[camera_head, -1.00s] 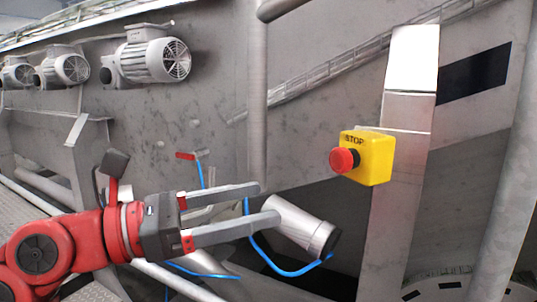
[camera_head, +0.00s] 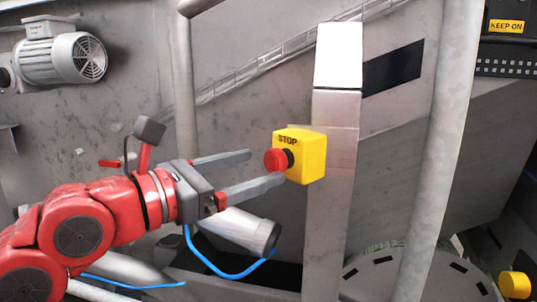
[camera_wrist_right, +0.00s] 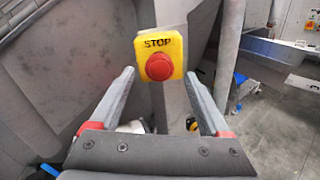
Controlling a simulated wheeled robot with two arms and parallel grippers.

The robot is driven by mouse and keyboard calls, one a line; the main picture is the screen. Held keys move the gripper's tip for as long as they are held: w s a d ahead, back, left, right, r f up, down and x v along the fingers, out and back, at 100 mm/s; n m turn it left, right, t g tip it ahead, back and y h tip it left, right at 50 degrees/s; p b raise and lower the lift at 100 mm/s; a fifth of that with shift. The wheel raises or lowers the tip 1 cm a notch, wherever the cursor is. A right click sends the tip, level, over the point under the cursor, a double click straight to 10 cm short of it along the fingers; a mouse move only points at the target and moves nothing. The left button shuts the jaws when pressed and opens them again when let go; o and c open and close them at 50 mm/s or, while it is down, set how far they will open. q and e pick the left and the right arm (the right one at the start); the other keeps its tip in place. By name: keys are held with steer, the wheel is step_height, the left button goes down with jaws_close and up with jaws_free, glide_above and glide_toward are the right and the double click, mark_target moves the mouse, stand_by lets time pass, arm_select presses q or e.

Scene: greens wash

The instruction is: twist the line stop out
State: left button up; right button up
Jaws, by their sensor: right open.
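The line stop is a red mushroom button (camera_head: 276,160) on a yellow box (camera_head: 308,158) marked STOP, fixed to a grey metal post. In the right wrist view the red button (camera_wrist_right: 159,67) faces me on the yellow box (camera_wrist_right: 172,45), just above and beyond the gap between the fingers. My right gripper (camera_head: 265,168) is open and empty, its two long grey fingers pointing at the button, with the lower fingertip close to it in the head view. I cannot tell whether it touches. My left gripper is not in view.
The grey post (camera_head: 330,125) stands behind the box. A grey cylinder (camera_head: 243,230) with a blue hose (camera_head: 215,268) sits below my right gripper. A motor (camera_head: 62,60) is at upper left. A slanted pipe (camera_head: 440,150) is to the right.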

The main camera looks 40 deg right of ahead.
mark_target(270, 163)
steer(key=shift+w+d+p, duration=0.2)
steer(key=shift+d+p, duration=0.1)
steer(key=shift+d, duration=1.6)
